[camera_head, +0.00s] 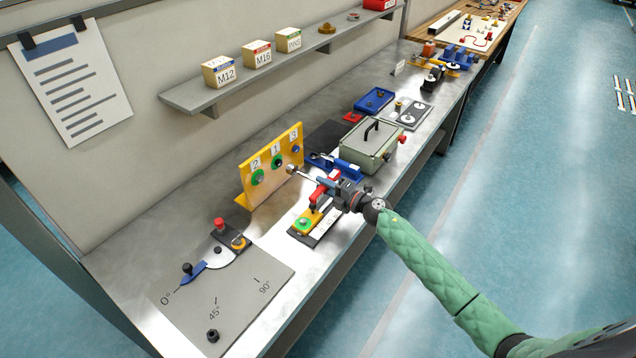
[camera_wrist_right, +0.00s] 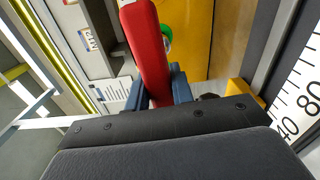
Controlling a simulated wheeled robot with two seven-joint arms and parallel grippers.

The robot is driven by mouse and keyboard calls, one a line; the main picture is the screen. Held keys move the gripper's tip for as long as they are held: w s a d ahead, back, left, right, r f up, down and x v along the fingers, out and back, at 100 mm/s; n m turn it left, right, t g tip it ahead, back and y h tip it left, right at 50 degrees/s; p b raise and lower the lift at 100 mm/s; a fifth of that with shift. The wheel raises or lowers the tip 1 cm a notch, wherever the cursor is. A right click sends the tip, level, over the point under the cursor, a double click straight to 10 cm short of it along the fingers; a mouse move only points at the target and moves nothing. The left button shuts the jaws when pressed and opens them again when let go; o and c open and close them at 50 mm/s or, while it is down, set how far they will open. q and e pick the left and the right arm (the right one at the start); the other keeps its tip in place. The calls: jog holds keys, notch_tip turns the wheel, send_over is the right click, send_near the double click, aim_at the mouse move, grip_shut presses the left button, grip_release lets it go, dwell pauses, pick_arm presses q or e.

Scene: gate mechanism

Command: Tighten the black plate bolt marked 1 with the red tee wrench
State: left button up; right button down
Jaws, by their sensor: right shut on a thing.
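A yellow upright plate (camera_head: 262,190) stands on the bench with labels 2, 1 and 3. The bolt marked 1 (camera_head: 278,162) is dark with a green ring, in the middle. The bolt marked 2 (camera_head: 257,177) is to its left and the bluish bolt marked 3 (camera_head: 295,149) to its right. My right gripper (camera_head: 333,187) is shut on the red tee wrench (camera_head: 318,190). Its silver shaft points at the plate, its socket end in front of it, seemingly apart from bolt 1. The red handle (camera_wrist_right: 147,50) crosses the fingers in the right wrist view. My left gripper is out of view.
A grey-green box (camera_head: 370,150) with a black handle stands right of the plate, beside a blue fixture (camera_head: 335,163). A yellow block with a green button (camera_head: 306,223) lies below my gripper. An angle board (camera_head: 225,295) is at the near left. A shelf (camera_head: 285,62) runs above.

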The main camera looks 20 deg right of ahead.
jog(key=shift+v, duration=0.8)
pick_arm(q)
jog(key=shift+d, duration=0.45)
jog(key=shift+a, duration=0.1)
